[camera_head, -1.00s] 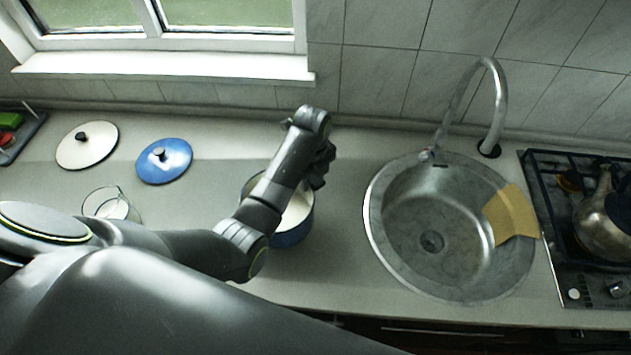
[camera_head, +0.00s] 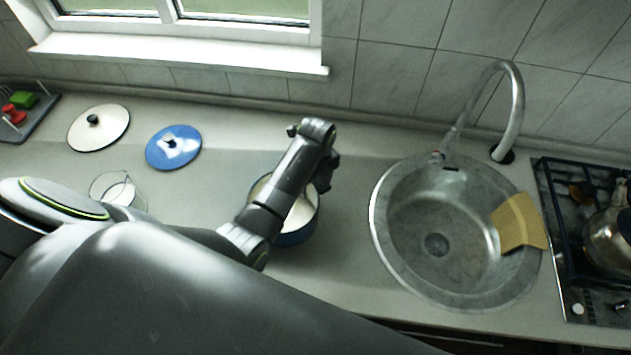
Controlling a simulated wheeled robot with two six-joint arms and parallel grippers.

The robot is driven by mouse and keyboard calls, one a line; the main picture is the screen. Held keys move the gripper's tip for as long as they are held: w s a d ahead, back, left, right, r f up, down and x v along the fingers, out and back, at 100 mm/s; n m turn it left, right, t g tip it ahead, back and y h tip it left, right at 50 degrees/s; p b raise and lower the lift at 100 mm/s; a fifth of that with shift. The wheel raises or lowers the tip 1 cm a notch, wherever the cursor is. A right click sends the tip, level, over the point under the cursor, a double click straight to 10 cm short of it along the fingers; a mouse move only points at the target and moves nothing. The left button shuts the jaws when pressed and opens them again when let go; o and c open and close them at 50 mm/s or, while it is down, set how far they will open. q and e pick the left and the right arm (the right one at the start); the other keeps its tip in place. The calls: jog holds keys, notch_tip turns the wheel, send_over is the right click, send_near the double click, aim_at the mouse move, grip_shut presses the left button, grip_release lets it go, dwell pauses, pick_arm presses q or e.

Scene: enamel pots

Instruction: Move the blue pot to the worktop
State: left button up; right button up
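The blue pot (camera_head: 301,232) with a pale inside stands on the worktop (camera_head: 345,265), left of the sink. My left arm reaches across it from the left and hides much of it. A blue lid (camera_head: 173,147) with a dark knob lies on the worktop to the left. My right gripper does not show.
A white lid (camera_head: 99,128) and a clear glass vessel (camera_head: 118,190) are at the left. The round sink (camera_head: 436,245) with tap (camera_head: 518,110) and a tan cloth (camera_head: 518,222) is at the right. Beyond it is a hob (camera_head: 585,240) with a kettle (camera_head: 610,240).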

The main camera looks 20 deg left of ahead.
pick_arm(q)
jog(key=shift+w+d, duration=0.1)
jog(key=shift+w, duration=0.05)
jog(key=shift+r, duration=0.15)
notch_tip(320, 180, up, 7)
jog(key=shift+r+b, duration=0.1)
jog(key=shift+b, duration=0.5)
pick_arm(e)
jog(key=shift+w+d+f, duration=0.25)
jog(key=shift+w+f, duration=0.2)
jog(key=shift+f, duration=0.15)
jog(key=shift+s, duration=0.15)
